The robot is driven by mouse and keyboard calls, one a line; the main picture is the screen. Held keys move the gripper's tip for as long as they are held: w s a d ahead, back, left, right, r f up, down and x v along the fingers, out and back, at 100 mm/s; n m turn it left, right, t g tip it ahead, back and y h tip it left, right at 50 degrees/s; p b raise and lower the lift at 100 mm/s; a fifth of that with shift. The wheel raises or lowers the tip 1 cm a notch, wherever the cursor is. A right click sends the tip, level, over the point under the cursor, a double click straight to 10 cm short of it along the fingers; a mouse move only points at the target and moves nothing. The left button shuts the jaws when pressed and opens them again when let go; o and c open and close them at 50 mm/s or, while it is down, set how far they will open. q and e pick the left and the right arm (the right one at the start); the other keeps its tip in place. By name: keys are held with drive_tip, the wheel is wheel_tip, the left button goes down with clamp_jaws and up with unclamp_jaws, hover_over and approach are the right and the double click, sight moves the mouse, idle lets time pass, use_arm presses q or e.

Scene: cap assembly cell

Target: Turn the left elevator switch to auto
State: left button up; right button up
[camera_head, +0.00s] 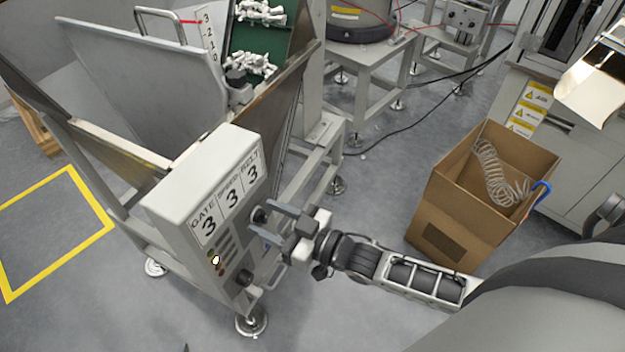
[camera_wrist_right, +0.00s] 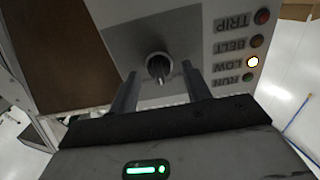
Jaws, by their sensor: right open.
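A pale control box (camera_head: 185,190) on the elevator frame carries a black rotary switch (camera_head: 259,215) on its right face. A second dark knob (camera_head: 244,277) sits lower on that face. My right gripper (camera_head: 261,217) is open at the upper switch, with one finger on each side. In the right wrist view, the switch (camera_wrist_right: 158,68) stands between the two spread fingers, with a visible gap to each. Its light pointer is toward the bottom of that picture. No position labels on the switch can be read. My left gripper is not in view.
Indicator lights beside TRIP, BELT, LOW and RUN labels include a lit LOW lamp (camera_wrist_right: 252,62). A green conveyor (camera_head: 262,45) with white parts rises behind the control box.

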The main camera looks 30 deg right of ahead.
drive_tip(key=v, duration=1.6)
drive_tip(key=shift+b, duration=0.45)
drive_tip(key=shift+w, duration=0.1)
wheel_tip(320, 180, down, 2)
drive_tip(key=w+a+m+g+h, duration=0.3)
drive_tip(key=g+h, duration=0.2)
drive_tip(key=h, duration=0.2)
drive_tip(key=s+d+r+m+g+h, duration=0.2)
drive_tip(key=s+g+h, duration=0.1)
drive_tip(key=s+g, duration=0.4)
drive_tip(key=w+a+f+t+y, duration=0.3)
drive_tip(key=w+a+f+t, duration=0.1)
drive_tip(key=f+t, duration=0.3)
drive_tip(key=shift+w+a+n, duration=0.25)
drive_tip(key=shift+a+n, duration=0.15)
drive_tip(key=shift+a, duration=0.25)
